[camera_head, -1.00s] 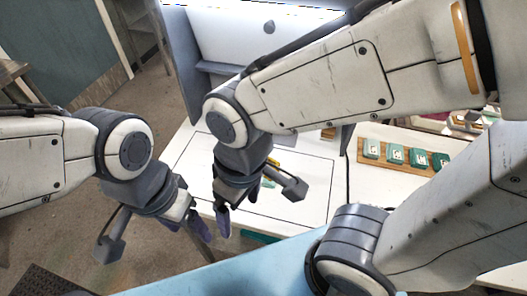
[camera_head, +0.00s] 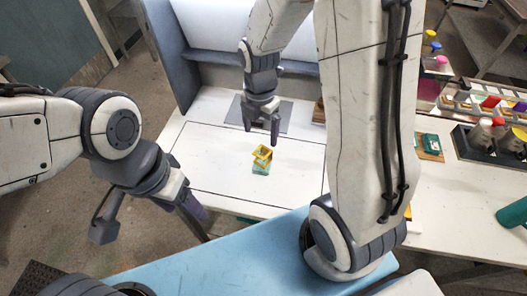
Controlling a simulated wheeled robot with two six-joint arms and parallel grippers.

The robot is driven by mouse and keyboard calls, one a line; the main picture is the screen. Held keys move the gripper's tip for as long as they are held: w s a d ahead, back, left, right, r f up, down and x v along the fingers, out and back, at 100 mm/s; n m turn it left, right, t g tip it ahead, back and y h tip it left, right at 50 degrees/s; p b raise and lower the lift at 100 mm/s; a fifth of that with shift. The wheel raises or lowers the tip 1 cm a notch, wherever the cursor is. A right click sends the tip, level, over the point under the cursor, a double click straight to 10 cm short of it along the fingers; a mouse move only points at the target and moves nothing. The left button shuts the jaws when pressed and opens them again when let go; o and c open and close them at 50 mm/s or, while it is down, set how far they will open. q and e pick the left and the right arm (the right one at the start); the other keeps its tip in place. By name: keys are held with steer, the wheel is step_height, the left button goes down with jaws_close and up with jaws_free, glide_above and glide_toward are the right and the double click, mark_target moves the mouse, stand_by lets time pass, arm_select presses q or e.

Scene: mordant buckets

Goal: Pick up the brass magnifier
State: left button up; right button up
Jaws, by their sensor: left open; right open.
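The brass magnifier (camera_head: 262,152) is a small yellow folding frame. It appears to stand on a teal block (camera_head: 260,169) on the white table, inside a thin black outline. My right gripper (camera_head: 261,134) points down with its fingers apart and empty, just behind the magnifier in the picture. Whether it is directly above the magnifier I cannot tell. My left gripper (camera_head: 194,205) is open and empty, off the table's left front edge.
A grey mat (camera_head: 288,120) lies behind the magnifier. A wooden board with teal tiles (camera_head: 431,142) is partly hidden by my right arm. A dark rack (camera_head: 485,145) and a green cylinder (camera_head: 513,213) are at right. The outlined area around the magnifier is mostly clear.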

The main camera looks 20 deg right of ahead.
glide_above(262, 152)
step_height(262, 152, down, 4)
steer(key=shift+a+f, duration=0.1)
steer(key=shift+f, duration=0.05)
steer(key=f+p, duration=0.1)
steer(key=f, duration=0.1)
steer(key=f+p, duration=0.1)
steer(key=f, duration=0.1)
steer(key=shift+d+f, duration=0.2)
steer(key=shift+f, duration=0.45)
jaws_close()
